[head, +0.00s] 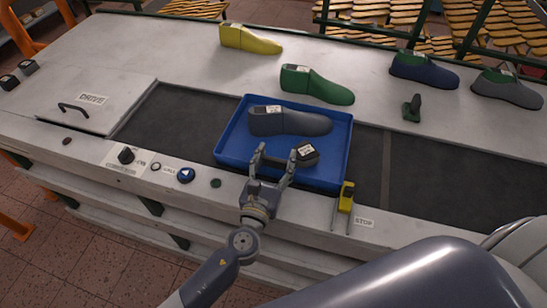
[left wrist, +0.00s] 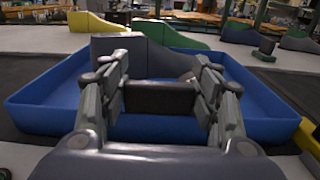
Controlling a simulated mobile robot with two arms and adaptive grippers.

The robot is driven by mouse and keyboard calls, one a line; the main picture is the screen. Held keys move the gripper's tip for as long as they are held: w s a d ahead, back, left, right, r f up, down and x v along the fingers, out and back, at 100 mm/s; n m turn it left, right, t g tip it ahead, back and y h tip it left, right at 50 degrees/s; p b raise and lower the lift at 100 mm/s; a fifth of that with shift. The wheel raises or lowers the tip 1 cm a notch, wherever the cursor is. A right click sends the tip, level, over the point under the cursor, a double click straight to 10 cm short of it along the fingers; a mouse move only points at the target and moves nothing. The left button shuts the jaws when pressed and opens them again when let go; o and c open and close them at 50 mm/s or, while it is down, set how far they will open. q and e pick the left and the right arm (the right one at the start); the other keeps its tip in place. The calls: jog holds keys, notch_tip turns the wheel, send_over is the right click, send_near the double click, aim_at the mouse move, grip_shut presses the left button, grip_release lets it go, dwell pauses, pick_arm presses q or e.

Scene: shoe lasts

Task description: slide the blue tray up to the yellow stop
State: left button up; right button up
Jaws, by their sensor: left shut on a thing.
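The blue tray (head: 230,140) lies on the dark belt and also shows in the left wrist view (left wrist: 40,98). A dark grey shoe last (head: 290,122) lies in it. My left gripper (head: 278,153) reaches over the tray's near wall. The yellow stop (head: 347,196) stands at the near rail by the tray's near right corner. I cannot tell whether they touch. My right gripper is not in view.
Yellow (head: 250,40), green (head: 317,85), blue (head: 424,71) and grey (head: 507,88) lasts stand on the far ledge, with a small green piece (head: 411,108). A blue button (head: 186,175) and a black knob (head: 126,155) sit on the near rail. The belt is clear right of the tray.

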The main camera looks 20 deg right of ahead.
pick_arm(q)
jog(key=o, duration=1.5)
jog(key=shift+d, duration=0.15)
jog(key=shift+o, duration=0.2)
jog(key=v, duration=1.2)
